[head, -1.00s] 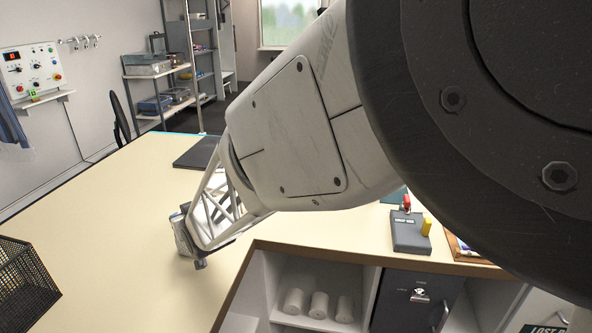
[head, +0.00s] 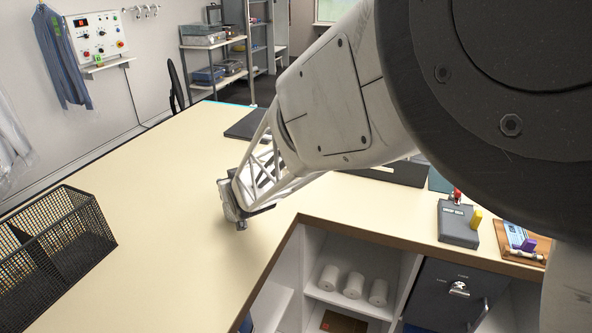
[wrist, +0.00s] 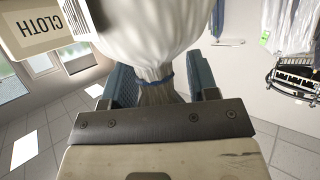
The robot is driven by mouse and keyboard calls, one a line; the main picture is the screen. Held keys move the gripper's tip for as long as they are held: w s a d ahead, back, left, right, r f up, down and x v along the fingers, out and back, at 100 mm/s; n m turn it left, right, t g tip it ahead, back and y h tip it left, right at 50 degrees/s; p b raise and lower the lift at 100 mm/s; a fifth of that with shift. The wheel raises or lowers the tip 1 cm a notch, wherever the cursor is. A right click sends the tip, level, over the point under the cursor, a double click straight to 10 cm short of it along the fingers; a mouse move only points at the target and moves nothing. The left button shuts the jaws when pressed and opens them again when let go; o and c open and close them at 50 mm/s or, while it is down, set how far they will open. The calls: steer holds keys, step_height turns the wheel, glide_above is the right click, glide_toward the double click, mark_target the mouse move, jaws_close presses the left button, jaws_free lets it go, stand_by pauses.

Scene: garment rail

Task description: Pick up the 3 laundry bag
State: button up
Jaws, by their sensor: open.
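A white laundry bag (wrist: 150,30) fills the upper middle of the wrist view. A blue tie (wrist: 152,83) is around its gathered neck. My gripper (wrist: 160,92) is open, one finger on each side of the neck below the tie. I cannot tell whether either finger touches the cloth. In the head view my arm reaches over the counter; the bag and the fingertips cannot be made out there. Only one bag is clear in the wrist view.
The pale counter (head: 150,185) is mostly clear. A black wire basket (head: 85,240) stands at its left. Several white rolls (head: 353,286) sit on a shelf below the counter. A sign reading CLOTH (wrist: 50,28) is close to the bag's left in the wrist view.

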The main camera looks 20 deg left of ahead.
jaws_close()
steer(key=shift+r, duration=0.15)
stand_by(0.4)
steer(key=shift+r, duration=1.4)
steer(key=shift+s+d+r, duration=0.1)
steer(key=shift+r, duration=0.25)
steer(key=s+d+r, duration=0.1)
steer(key=s+d, duration=0.9)
steer(key=d, duration=0.1)
steer(key=shift+s+d+r, duration=0.15)
steer(key=shift+s+d, duration=0.1)
steer(key=shift+s, duration=0.1)
